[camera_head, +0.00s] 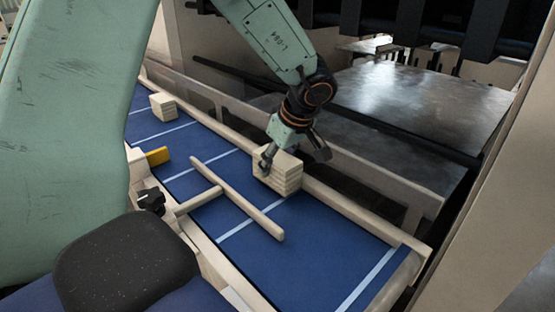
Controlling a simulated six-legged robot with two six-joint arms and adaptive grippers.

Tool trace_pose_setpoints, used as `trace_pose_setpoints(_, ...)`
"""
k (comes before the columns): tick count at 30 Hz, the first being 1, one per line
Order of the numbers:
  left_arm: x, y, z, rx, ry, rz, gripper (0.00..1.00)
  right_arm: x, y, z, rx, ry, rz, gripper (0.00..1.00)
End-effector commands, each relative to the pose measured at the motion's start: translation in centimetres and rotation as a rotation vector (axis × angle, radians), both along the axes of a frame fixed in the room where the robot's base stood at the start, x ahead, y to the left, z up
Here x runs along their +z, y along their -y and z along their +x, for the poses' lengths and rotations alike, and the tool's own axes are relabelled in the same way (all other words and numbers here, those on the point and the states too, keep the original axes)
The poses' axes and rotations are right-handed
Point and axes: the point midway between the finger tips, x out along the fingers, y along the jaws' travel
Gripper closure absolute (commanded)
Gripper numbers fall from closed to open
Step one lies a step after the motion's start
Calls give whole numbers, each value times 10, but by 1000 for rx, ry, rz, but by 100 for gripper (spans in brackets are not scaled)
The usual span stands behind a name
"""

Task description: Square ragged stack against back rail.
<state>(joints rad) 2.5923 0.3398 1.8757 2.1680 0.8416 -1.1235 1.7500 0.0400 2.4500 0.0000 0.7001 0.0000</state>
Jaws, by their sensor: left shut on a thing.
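A ragged-looking stack of pale, layered pieces (281,178) stands on the blue belt, close to the rail along its far side (347,206). My left gripper (278,160) is shut on this stack, with one dark finger against its left face; the other finger is largely hidden behind the stack. A second pale stack (163,107) stands farther up the belt at the left. My right gripper is not in the view.
A pale T-shaped bar (237,197) lies over the blue belt (325,257), left of the held stack. A yellow piece (158,156) and a black knob (151,200) are at the near edge. A grey metal table (420,105) stands beyond the rail. The belt's right end is clear.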

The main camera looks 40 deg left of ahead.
Motion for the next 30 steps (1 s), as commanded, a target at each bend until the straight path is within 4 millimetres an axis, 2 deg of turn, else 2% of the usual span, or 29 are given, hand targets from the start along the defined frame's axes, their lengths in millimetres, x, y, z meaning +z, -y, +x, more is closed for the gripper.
trace_pose_setpoints(30,-1,-1,-13,-1,2,0,84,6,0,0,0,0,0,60)
